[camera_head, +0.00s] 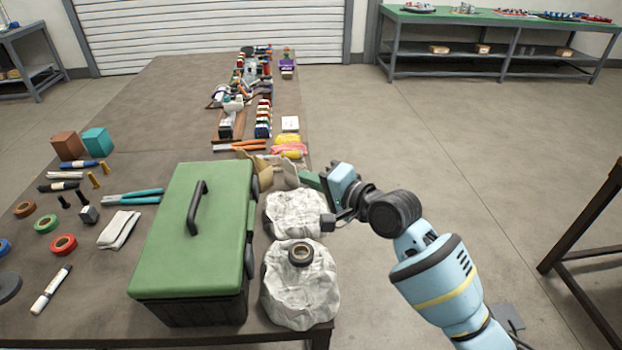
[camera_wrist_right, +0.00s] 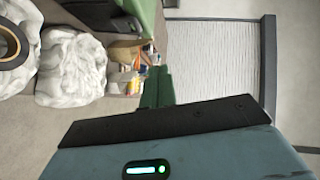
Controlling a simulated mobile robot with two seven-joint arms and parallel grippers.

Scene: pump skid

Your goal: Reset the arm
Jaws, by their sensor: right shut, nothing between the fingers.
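My right arm comes in from the lower right in the head view, with light blue links and dark joints. Its right gripper (camera_head: 310,180) points left, with green fingers shut and empty. It is near the table's right edge, by the far white crumpled bag and a brown cardboard piece (camera_head: 272,168). The wrist view shows the green fingers (camera_wrist_right: 157,86) together, with nothing held. My left gripper is in neither view.
A green-lidded toolbox (camera_head: 221,230) stands left of two white bags, the far one (camera_head: 294,212) and the near one (camera_head: 298,290), which has a dark tape roll (camera_head: 300,253) on top. Open floor (camera_head: 440,140) lies to the right.

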